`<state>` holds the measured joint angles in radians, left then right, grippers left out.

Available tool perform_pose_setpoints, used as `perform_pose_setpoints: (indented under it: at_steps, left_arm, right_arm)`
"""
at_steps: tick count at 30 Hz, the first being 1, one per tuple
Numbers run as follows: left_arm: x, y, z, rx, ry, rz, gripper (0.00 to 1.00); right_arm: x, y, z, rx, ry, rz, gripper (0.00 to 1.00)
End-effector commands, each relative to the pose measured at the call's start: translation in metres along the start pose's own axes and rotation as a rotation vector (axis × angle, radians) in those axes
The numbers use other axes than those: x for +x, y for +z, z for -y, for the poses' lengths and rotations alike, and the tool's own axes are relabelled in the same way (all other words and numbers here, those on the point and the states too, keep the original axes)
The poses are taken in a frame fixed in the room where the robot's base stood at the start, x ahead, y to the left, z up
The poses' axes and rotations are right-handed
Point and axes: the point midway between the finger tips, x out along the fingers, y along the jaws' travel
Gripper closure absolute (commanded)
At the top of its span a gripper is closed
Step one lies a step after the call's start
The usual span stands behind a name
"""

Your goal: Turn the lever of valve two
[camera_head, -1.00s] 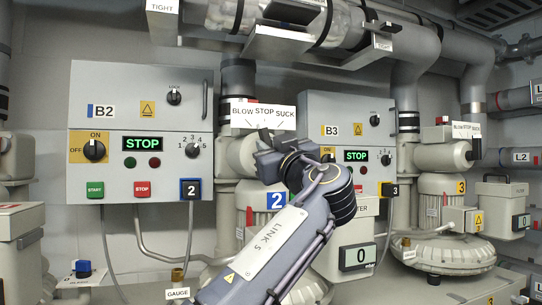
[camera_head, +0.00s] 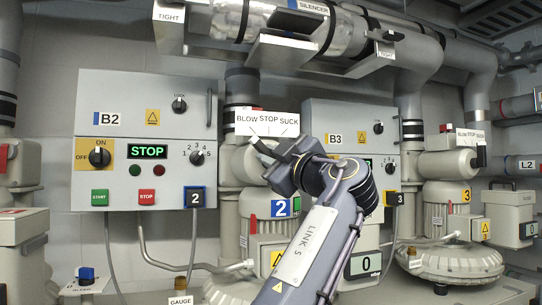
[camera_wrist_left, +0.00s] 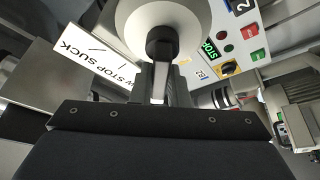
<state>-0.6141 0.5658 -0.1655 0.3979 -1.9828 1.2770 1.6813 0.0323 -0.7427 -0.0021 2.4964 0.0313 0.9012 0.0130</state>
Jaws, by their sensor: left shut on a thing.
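The valve-two plate (camera_head: 268,122), marked BLOW, STOP and SUCK, stands above the blower with the blue label 2 (camera_head: 285,207). My left gripper (camera_head: 268,155) is just below this plate, and its wrist hides most of the valve. In the left wrist view the fingers (camera_wrist_left: 160,85) are shut on the black lever (camera_wrist_left: 161,42) in front of a pale round valve body (camera_wrist_left: 185,14). The plate shows there (camera_wrist_left: 95,58) at upper left. In the head view a dark bar points up-left toward BLOW; I cannot tell whether it is lever or finger. My right gripper is out of view.
Control box B2 (camera_head: 146,178) is at left, its display reading STOP. Box B3 (camera_head: 335,118) is partly behind my arm. Silencer piping (camera_head: 320,30) runs overhead. Blower 3 (camera_head: 446,205) stands at right. A gauge (camera_head: 180,285) is low in front.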

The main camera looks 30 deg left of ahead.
Motion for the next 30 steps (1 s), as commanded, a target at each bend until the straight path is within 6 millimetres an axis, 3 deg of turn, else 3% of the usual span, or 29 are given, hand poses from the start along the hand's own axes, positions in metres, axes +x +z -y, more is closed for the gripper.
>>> perform_pose_setpoints:
  at_steps: [9,10,14,23,30]
  left_arm:
    - [0.000,0.000,0.000,-0.002,0.001,0.001,1.00]
    - [0.000,0.000,0.000,-0.002,0.001,0.001,0.82]
    - [0.000,0.000,0.000,-0.001,0.000,0.001,0.65]
    - [-0.001,0.000,0.000,-0.001,0.001,0.001,0.64]
    - [-0.034,0.003,0.002,-0.002,0.004,0.002,0.64]
  right_arm:
    - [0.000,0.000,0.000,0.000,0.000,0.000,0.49]
    - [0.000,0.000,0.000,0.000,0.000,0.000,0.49]
    - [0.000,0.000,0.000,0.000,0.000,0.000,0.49]
    - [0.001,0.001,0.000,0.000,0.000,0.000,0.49]
    - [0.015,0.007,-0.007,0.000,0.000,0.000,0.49]
